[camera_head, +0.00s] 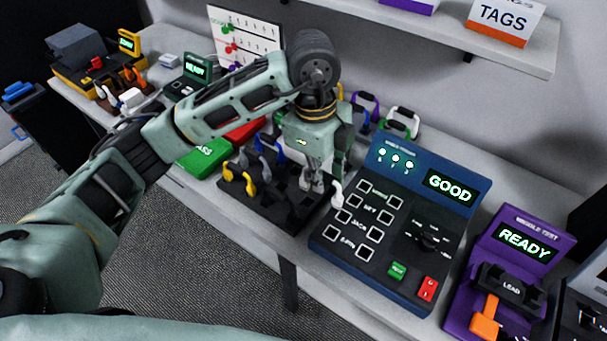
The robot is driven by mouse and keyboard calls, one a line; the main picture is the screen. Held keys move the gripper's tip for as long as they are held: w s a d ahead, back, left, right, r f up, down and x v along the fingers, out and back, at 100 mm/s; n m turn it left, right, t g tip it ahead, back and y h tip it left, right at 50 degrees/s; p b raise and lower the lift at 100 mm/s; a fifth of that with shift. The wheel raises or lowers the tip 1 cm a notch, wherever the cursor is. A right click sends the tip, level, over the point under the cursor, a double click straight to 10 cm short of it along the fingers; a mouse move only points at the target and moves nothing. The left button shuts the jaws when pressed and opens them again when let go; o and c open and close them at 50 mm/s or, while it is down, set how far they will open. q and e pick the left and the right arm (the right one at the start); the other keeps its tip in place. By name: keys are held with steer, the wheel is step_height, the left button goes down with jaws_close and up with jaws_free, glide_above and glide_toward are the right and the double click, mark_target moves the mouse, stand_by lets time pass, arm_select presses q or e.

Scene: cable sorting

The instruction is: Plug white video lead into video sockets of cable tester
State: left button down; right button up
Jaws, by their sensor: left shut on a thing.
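My left gripper (312,183) points down over the right part of the dark lead rack (238,207), left of the cable tester. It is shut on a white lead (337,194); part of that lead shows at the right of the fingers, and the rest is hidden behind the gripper. The blue cable tester (453,260) has a lit GOOD display (450,188) and two columns of square sockets (365,216). The sockets look empty, and their small labels are hard to read. My right gripper is not in view.
Yellow leads (240,180) and blue leads (266,148) stand in the rack. Several more leads, one white (403,117), stand behind my gripper. A purple tester (515,245) reading READY is at the right. A green PASS tray (203,157) is at the left. A shelf (500,50) overhangs the back.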

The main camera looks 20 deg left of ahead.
mark_target(332, 181)
arm_select(q)
steer(key=shift+s+d+r, duration=0.55)
steer(key=shift+d+r, duration=0.05)
steer(key=shift+d, duration=0.25)
steer(key=shift+s+d+r, duration=0.15)
steer(key=shift+d+r, duration=0.05)
steer(key=shift+r, duration=0.1)
steer(key=shift+r+p, duration=0.9)
steer(key=shift+r, duration=0.55)
steer(key=shift+s, duration=0.1)
